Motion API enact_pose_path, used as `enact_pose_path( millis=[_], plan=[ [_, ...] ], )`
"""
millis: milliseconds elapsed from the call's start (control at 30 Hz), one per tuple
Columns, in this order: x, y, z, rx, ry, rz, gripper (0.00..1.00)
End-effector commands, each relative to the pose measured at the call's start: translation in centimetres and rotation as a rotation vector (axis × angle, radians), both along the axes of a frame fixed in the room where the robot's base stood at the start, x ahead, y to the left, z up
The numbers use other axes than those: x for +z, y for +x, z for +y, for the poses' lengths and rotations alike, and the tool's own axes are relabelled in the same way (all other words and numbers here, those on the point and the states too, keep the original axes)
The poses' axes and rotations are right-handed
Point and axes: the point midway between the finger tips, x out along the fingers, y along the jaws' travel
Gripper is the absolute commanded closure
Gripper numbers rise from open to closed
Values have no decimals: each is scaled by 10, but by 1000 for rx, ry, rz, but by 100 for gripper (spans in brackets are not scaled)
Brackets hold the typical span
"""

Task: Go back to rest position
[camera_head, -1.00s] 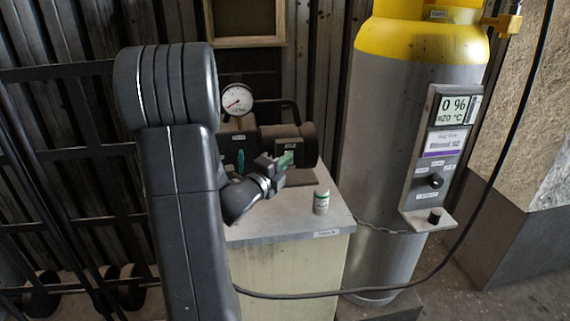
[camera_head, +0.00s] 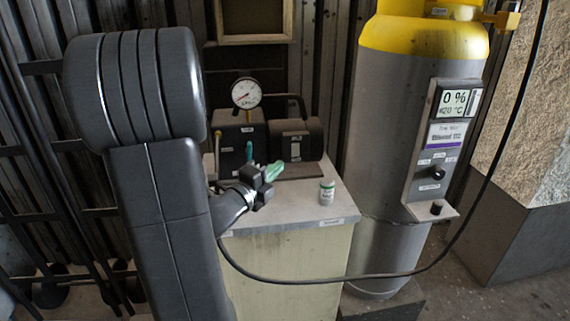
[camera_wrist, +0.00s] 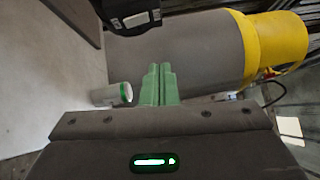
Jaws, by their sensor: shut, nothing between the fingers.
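My gripper (camera_head: 268,171) has green fingers and is above the left part of the pale cabinet top, in front of the blower. In the wrist view, the fingers of my gripper (camera_wrist: 158,84) lie side by side, shut and empty. A small white can with a green band (camera_head: 327,191) stands upright on the cabinet top, to the right of my gripper and apart from it. The can (camera_wrist: 112,95) also shows left of the fingers in the wrist view. The dark blower housing (camera_head: 300,140) with a round pressure gauge (camera_head: 246,93) sits at the back of the top.
A grey and yellow gas cylinder (camera_head: 385,120) stands right of the cabinet (camera_head: 290,262). It carries a panel (camera_head: 440,140) reading 0 %. A black cable (camera_head: 400,274) hangs across the front. Dark metal bars (camera_head: 40,150) stand at the left.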

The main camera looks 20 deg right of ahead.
Motion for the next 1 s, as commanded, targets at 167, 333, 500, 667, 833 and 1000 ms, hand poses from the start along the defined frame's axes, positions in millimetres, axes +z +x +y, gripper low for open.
enact_pose_path(
  millis=[167,333,500,667,833,1000],
  plan=[
    [1,-7,11,1,0,0,100],
    [1,-8,13,-1,0,0,100],
    [1,-8,13,-1,0,0,100],
    [1,-6,9,-2,0,0,100],
    [-1,3,-7,-4,0,0,100],
    [-4,19,-35,-7,-1,0,100]
  ],
)
